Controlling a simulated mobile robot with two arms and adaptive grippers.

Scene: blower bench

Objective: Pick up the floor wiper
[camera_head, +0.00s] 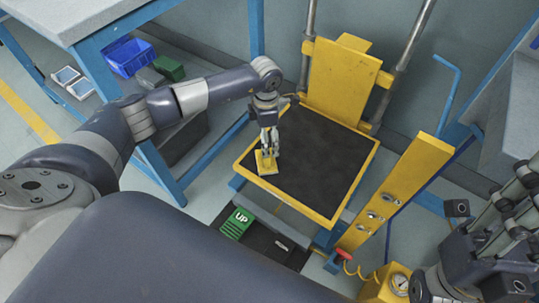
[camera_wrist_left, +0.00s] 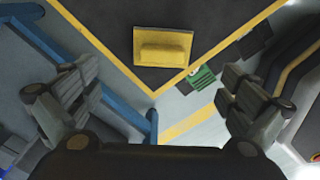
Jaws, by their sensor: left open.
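A small yellow block with a flat base and a raised bar on top (camera_head: 266,163), which looks like the floor wiper, lies on the black platform (camera_head: 312,165) near its left corner. It shows in the left wrist view (camera_wrist_left: 163,48), ahead of and between the fingers, near the platform's yellow-edged corner. My left gripper (camera_head: 268,148) points down just above the block. Its fingers are spread apart with nothing between them, and contact is not seen. My right gripper (camera_head: 497,245) is at the right edge, partly cut off, away from the block.
The platform has a yellow rim, a yellow back plate (camera_head: 340,82) and metal posts behind. A yellow panel with knobs (camera_head: 395,195) stands at its right. A green UP pedal (camera_head: 237,223) lies below. A workbench (camera_head: 75,15) and blue bin (camera_head: 129,57) are at the left.

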